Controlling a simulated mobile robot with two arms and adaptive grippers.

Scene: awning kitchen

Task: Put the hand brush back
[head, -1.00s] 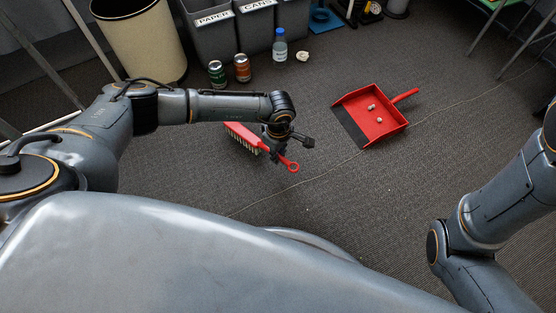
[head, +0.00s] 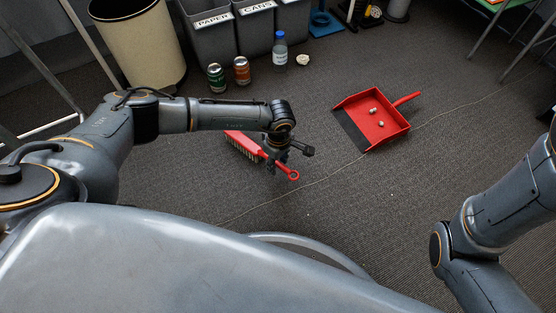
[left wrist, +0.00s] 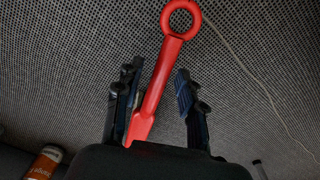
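The hand brush (head: 242,144) is red with pale bristles and lies on the dark carpet below my left forearm. Its handle ends in a ring, which also shows in the left wrist view (left wrist: 180,18). My left gripper (head: 276,162) is over the handle. In the left wrist view, my left gripper's fingers (left wrist: 158,105) stand apart on both sides of the red handle. The handle is close to the left finger, with a clear gap to the right finger. The gripper hides part of the handle in the head view. My right arm shows at the right, but its gripper is out of view.
A red dustpan (head: 360,135) with small pale bits in it lies right of the brush. A green can (head: 216,77), an orange can (head: 241,70) and a bottle (head: 280,52) stand before the grey bins (head: 211,38). The carpet between brush and dustpan is clear.

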